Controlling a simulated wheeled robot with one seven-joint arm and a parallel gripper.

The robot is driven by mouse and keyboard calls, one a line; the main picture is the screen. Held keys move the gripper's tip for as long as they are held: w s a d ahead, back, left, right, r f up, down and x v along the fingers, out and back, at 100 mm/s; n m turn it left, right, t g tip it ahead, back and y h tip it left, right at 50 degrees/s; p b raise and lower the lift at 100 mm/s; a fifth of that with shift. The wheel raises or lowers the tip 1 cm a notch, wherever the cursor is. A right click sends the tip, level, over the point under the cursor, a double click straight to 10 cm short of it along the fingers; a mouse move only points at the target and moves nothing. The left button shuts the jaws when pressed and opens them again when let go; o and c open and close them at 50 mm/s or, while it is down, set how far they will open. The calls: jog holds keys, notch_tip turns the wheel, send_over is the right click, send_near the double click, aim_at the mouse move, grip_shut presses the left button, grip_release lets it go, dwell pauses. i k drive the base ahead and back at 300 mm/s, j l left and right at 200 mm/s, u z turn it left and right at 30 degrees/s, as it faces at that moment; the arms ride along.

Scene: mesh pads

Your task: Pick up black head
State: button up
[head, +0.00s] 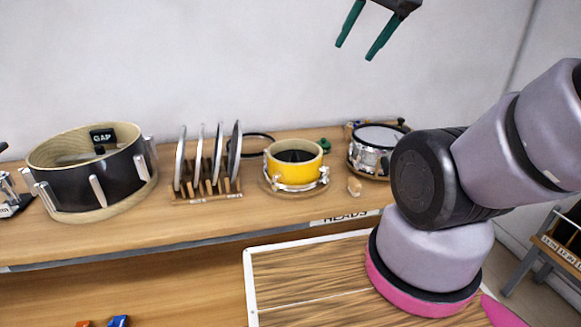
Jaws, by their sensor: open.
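A wooden rack (206,193) on the shelf holds several round drum heads standing on edge. The rightmost one is a dark, nearly black head (235,150). The heads to its left look pale. They are seen almost edge-on, so their faces are mostly hidden. My gripper (355,51) is at the top of the head view, high above the shelf and to the right of the rack. Its two green fingers are apart with nothing between them.
A large black drum shell (95,185) stands left of the rack. A thin black hoop (258,137) lies behind it. A yellow drum (292,172) and a small silver drum (368,158) stand to its right. The front shelf strip is mostly clear.

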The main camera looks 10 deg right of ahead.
aim_at(199, 156)
jog(key=i+u, duration=0.15)
jog(key=u, duration=0.2)
jog(key=i+j+u, duration=0.1)
jog(key=u, duration=0.2)
jog(key=i, duration=0.1)
